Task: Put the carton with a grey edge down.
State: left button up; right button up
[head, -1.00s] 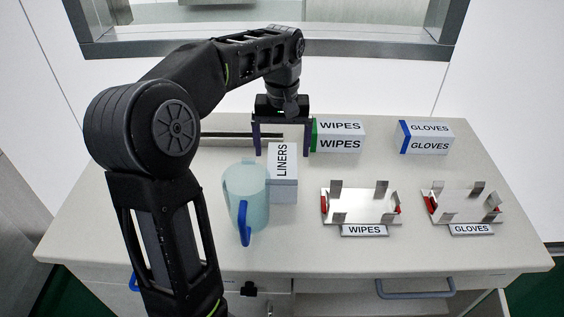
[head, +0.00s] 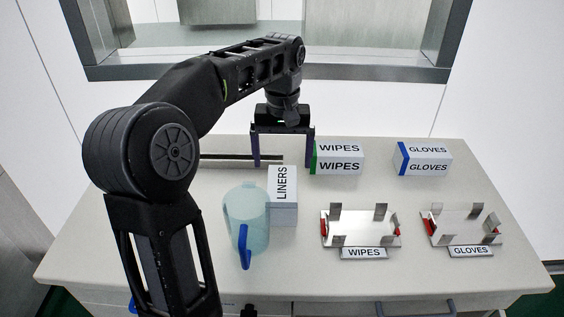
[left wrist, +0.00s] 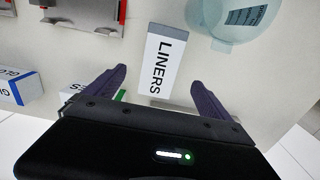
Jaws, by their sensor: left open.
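The LINERS carton (head: 284,212), white with a greyish side, stands on the table just right of the clear jug with a blue handle. It also shows in the left wrist view (left wrist: 160,62), with a grey edge along one side. My left gripper (head: 283,164) is open and empty. It is above and behind the carton in the head view. In the left wrist view its two purple fingers (left wrist: 155,86) are spread, with the carton beyond and between them, apart from both. My right gripper is not in view.
The jug (head: 247,222) is close beside the carton. A green-edged WIPES carton (head: 340,158) is close to my gripper; a blue-edged GLOVES carton (head: 425,160) stands further right. Empty metal holders labelled WIPES (head: 360,230) and GLOVES (head: 462,228) sit at the front right.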

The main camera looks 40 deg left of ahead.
aim_at(283, 186)
pick_arm(q)
jog(key=shift+m+t+y, duration=0.4)
jog(key=shift+t+y, duration=0.1)
jog(key=shift+t, duration=0.2)
jog(key=s+f+b, duration=0.1)
jog(key=b, duration=0.1)
jog(key=s+d+f+b, duration=0.1)
jog(key=b, duration=0.1)
jog(key=shift+s+d+f, duration=0.25)
jog(key=shift+s+d, duration=0.05)
jog(key=shift+s, duration=0.1)
jog(key=f, duration=0.1)
jog(key=f+t+y, duration=0.1)
jog(key=f+t, duration=0.1)
jog(key=shift+w+y+b, duration=0.25)
jog(key=shift+y+b, duration=0.15)
jog(key=shift+w+r+n, duration=0.2)
jog(key=shift+w+n, duration=0.15)
jog(key=shift+n, duration=0.05)
jog(key=shift+x, duration=1.35)
